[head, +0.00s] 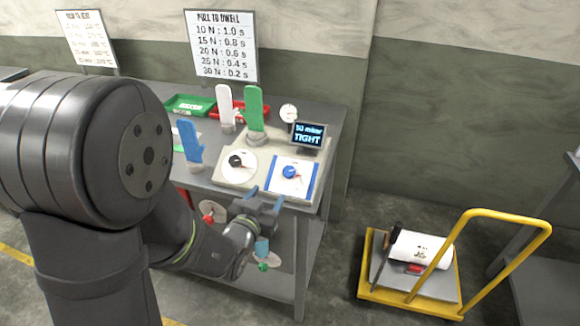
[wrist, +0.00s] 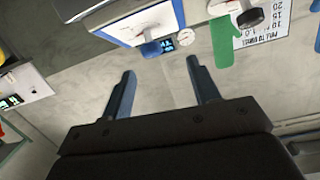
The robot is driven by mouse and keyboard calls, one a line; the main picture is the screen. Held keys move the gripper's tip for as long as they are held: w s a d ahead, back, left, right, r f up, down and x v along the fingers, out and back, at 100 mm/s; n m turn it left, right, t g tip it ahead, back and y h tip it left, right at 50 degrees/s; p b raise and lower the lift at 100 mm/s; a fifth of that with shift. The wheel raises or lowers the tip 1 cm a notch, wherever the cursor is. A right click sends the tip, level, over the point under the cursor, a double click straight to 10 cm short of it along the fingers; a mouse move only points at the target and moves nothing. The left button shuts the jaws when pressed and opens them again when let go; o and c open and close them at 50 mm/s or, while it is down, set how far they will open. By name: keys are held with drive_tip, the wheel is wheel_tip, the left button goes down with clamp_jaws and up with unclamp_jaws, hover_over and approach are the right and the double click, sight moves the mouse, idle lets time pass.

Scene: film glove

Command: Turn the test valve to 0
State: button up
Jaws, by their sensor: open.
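The tester (head: 243,180) on the bench has two dial plates. The left one has a black knob (head: 236,161). The right one is a white plate with a blue border (head: 292,188) and a blue knob (head: 289,172). No label shows me which is the test valve, and the dial markings are too small to read. My gripper (head: 265,197) is open and empty, in front of the tester's near edge, apart from both knobs. In the wrist view my gripper (wrist: 165,82) has its two blue fingers spread, with the blue-bordered plate (wrist: 125,30) beyond them.
A display (head: 307,135) reads "50 mbar TIGHT", beside a round gauge (head: 288,113). A green glove (head: 254,108), a white glove (head: 225,105) and a blue glove (head: 190,141) stand upright around the tester. A yellow trolley (head: 510,230) stands on the floor at right.

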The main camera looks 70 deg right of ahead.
sight(292, 167)
drive_tip(key=shift+g+h, duration=0.5)
drive_tip(key=shift+h, duration=0.3)
drive_tip(key=s+d, duration=0.1)
drive_tip(key=d, duration=0.8)
drive_tip(key=s+d, duration=0.1)
drive_tip(key=d, duration=0.3)
drive_tip(key=shift+s+d+f, duration=0.1)
drive_tip(key=shift+s+d, duration=0.2)
drive_tip(key=shift+s, duration=0.05)
drive_tip(key=c, duration=1)
drive_tip(key=shift+o, duration=0.2)
